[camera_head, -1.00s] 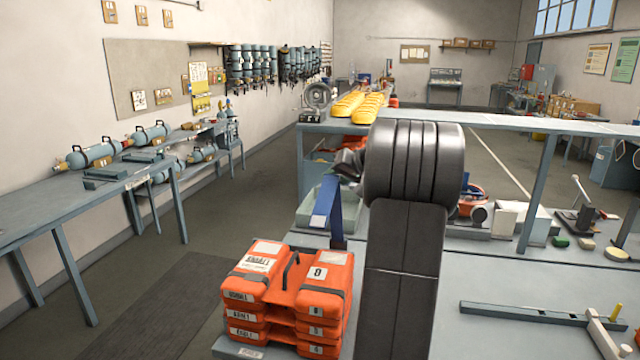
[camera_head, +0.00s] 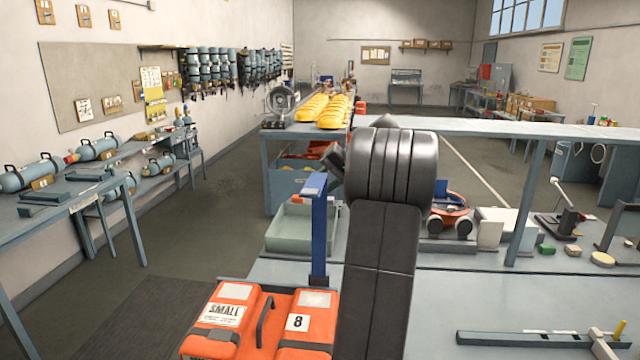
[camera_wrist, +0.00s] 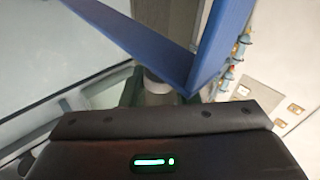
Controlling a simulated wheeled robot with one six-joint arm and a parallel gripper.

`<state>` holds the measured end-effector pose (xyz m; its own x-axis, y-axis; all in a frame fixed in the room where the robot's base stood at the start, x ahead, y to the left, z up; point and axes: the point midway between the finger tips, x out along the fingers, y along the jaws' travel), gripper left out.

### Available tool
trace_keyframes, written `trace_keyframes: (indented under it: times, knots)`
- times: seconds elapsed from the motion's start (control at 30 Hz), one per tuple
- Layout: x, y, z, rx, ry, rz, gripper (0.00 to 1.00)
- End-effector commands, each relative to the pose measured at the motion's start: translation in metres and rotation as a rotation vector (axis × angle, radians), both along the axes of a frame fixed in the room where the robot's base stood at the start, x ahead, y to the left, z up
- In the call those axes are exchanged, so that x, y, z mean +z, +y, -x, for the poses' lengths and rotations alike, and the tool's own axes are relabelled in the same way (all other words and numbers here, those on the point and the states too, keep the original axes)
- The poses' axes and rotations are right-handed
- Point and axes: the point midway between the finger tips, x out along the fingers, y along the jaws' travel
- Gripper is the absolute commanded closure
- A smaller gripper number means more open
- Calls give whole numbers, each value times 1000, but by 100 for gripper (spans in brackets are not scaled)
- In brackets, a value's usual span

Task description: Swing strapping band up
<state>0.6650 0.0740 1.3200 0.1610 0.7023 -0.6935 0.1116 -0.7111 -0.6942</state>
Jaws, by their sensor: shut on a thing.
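The blue strapping band (camera_head: 319,235) stands nearly upright in the head view, behind the orange cases, with a short flat flap bent over at its top. In the wrist view the blue band (camera_wrist: 215,50) makes a V-shaped bend across the upper middle. My gripper (camera_wrist: 158,92) is at the bend, shut on the band; the jaws are partly hidden behind the dark wrist housing. In the head view the tip of my arm, just right of the band's top, is mostly hidden by my own thick dark arm.
Orange cases (camera_head: 228,318) lie at the near left, one marked SMALL. A pale green open tray (camera_head: 288,242) sits behind the band. An orange round device (camera_head: 449,212) stands right of my arm. The right tabletop is mostly clear.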

Motion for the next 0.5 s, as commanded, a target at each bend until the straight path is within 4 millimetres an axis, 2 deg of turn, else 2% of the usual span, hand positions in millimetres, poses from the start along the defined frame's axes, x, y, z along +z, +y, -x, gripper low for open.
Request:
trace_keyframes:
  times: [0.03,0.3,0.33,0.4,0.43,0.5]
  knots:
    - [-5,-1,1,2,11,3,100]
    - [-6,0,1,3,14,3,100]
    - [-7,0,1,2,14,3,70]
    - [-6,0,1,2,13,3,57]
    - [-6,0,1,2,13,2,53]
    - [-5,0,1,2,11,2,53]
